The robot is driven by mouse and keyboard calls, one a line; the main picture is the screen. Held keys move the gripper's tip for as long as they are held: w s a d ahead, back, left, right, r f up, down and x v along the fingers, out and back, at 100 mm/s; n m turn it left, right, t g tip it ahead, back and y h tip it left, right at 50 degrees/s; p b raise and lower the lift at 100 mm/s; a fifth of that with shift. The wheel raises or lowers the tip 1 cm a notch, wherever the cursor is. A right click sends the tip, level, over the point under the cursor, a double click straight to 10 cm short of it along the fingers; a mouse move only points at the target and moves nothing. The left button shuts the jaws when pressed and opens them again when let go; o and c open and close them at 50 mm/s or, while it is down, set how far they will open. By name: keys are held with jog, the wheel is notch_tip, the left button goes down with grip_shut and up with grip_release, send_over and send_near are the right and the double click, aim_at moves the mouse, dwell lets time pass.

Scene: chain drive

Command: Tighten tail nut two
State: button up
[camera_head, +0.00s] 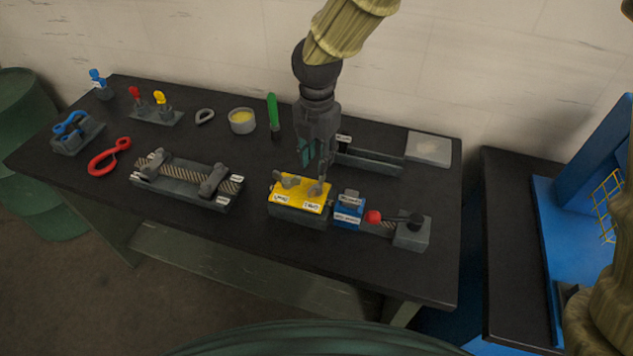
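A yellow-topped block (293,200) stands at the front right of the dark bench. Its front edge carries two small white labels; the right one seems to read TWO. A grey wing-shaped nut (289,181) sits on the left of its top. A second grey nut (319,189) stands at the right of the top, above the right label. My gripper (314,169) points down just over this right nut. Its fingers overlap the nut in this view, so I cannot tell whether they touch or grip it.
A blue block (348,208) and a red knob (373,216) with a grey end piece (412,234) sit right of the yellow block. A chain fixture (185,184) lies left. The bench's front middle is clear.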

aim_at(317, 181)
notch_tip(317, 181, down, 9)
jog(key=shift+f+p, duration=0.1)
jog(key=shift+p, duration=1)
jog(key=shift+c, duration=0.4)
grip_shut()
